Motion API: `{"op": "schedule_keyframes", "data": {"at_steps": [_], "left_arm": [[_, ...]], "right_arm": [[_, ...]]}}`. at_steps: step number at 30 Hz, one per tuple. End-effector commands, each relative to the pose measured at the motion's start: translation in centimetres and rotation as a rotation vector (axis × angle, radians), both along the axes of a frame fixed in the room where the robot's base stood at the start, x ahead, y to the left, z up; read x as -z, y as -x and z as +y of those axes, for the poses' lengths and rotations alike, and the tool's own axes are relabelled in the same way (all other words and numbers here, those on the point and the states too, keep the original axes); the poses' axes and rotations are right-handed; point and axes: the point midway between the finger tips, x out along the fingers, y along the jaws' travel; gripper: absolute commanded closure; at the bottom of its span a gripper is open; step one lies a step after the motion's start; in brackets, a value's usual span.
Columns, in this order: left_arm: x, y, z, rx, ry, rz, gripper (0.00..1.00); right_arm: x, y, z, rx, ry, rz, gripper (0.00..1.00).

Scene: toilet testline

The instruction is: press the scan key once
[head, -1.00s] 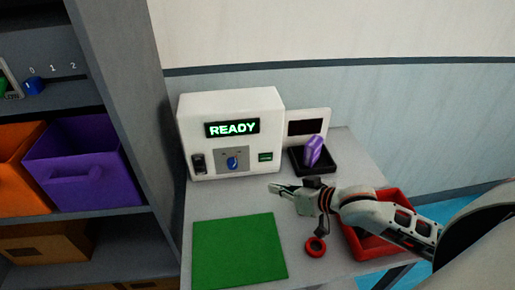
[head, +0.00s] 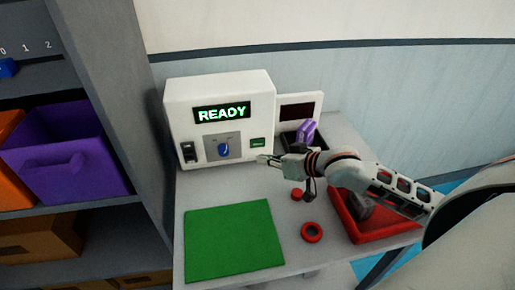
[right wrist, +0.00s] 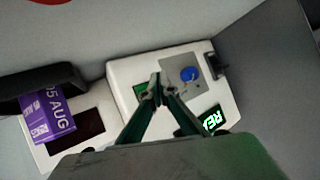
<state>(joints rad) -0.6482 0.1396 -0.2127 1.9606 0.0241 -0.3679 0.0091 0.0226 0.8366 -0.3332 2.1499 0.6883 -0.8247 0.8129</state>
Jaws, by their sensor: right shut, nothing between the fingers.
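A white machine (head: 180,112) stands at the back of the table, its display (head: 222,111) reading READY. The small green scan key (head: 258,142) is low on its front, right of the blue knob (head: 223,149). My right gripper (head: 263,159) is shut and empty, its tips just below the key in the head view. In the right wrist view the shut fingertips (right wrist: 155,86) are in front of the panel, right beside the green key (right wrist: 139,91), which they partly cover. I cannot tell whether they touch it. My left gripper is not in view.
A purple box (head: 305,131) sits in a black tray (head: 291,140) right of the machine. A green mat (head: 233,240), a red ring (head: 312,232) and a red tray (head: 352,227) lie in front. A shelf with a purple bin (head: 70,160) is at left.

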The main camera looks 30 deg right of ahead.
Motion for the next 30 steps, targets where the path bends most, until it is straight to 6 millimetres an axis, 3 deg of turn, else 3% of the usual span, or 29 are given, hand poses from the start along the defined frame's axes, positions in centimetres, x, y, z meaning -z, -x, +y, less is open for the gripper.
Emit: {"op": "schedule_keyframes", "data": {"at_steps": [1,10,30], "left_arm": [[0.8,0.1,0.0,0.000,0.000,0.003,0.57],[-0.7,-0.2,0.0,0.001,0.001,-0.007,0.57],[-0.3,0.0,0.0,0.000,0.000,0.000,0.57]], "right_arm": [[0.3,-0.7,-0.2,0.001,0.002,-0.002,1.00],[-0.1,-3.0,-0.8,0.000,-0.001,0.000,1.00],[0.0,-3.3,-0.9,0.000,-0.001,0.000,1.00]]}}
